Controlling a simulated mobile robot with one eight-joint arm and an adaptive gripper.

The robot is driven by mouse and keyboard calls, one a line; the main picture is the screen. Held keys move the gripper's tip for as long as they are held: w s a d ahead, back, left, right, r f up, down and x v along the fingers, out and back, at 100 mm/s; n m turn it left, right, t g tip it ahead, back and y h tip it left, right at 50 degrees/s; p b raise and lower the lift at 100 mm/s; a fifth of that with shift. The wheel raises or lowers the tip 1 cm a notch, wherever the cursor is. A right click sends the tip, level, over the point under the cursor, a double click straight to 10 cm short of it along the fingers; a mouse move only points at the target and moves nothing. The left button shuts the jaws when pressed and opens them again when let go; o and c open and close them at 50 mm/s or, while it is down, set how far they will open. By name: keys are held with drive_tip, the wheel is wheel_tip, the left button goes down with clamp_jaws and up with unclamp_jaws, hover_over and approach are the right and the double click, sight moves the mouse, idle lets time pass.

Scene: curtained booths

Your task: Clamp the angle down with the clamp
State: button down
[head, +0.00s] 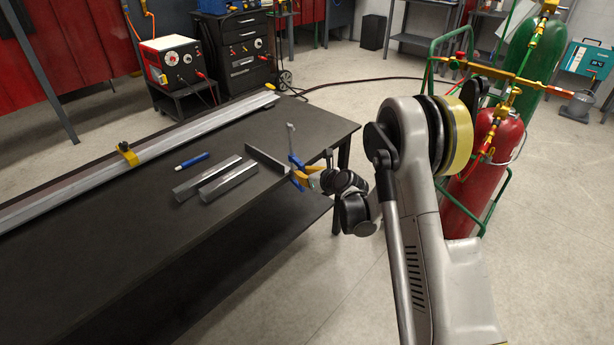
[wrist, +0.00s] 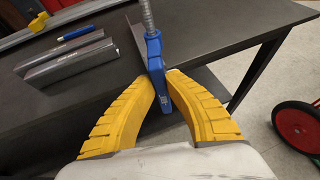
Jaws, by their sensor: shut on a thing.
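My gripper (wrist: 167,86) is shut on the clamp (wrist: 154,60), its yellow fingers on either side of the blue body. The clamp also shows in the head view (head: 295,161), upright at the table's right edge, with its threaded grey screw pointing up. The angle (head: 268,165), a dark grey steel piece, lies on the table with its end close beside the clamp. It also shows in the wrist view (wrist: 135,45), just left of the clamp. I cannot tell whether the clamp touches the angle or the tabletop. The clamp's lower part is partly hidden by my fingers.
Two grey steel bars (head: 228,180) and a blue marker (head: 192,161) lie on the dark table (head: 120,235), left of the angle. A long aluminium rail (head: 190,130) runs along the far side. Gas cylinders (head: 487,170) on a green cart stand to the right.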

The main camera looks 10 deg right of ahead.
sight(297, 185)
drive_tip(key=shift+w+a, duration=0.5)
drive_tip(key=shift+w, duration=0.15)
drive_tip(key=shift+w+a, duration=0.45)
drive_tip(key=shift+w, duration=0.2)
idle(0.4)
drive_tip(key=c, duration=1.5)
unclamp_jaws()
drive_tip(key=shift+o, duration=0.2)
drive_tip(key=shift+f, duration=0.1)
